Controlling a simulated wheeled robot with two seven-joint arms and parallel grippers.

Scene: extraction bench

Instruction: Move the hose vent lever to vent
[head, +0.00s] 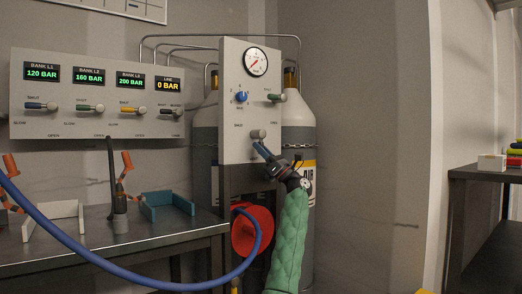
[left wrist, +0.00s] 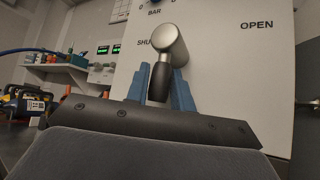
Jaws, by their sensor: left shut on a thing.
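The gauge panel (head: 234,62) carries a round dial, a blue knob and two levers. My left gripper (head: 261,148), at the end of the green-sleeved arm, is at the lower lever (head: 257,134). In the left wrist view that lever (left wrist: 168,48) has a silver hub and a black grip pointing down. The blue fingers (left wrist: 163,93) stand on both sides of the grip, shut on it. "OPEN" is printed to its right and a partly covered "SHU" to its left. The upper lever (head: 277,97) is untouched. I cannot read a vent label. My right gripper is not in view.
A wall panel (head: 95,122) with several pressure displays and levers is at left. Gas cylinders (head: 300,135) stand behind the gauge panel. A blue hose (head: 130,272) sweeps past the bench (head: 170,235) to a red reel (head: 245,235). Open room lies to the right.

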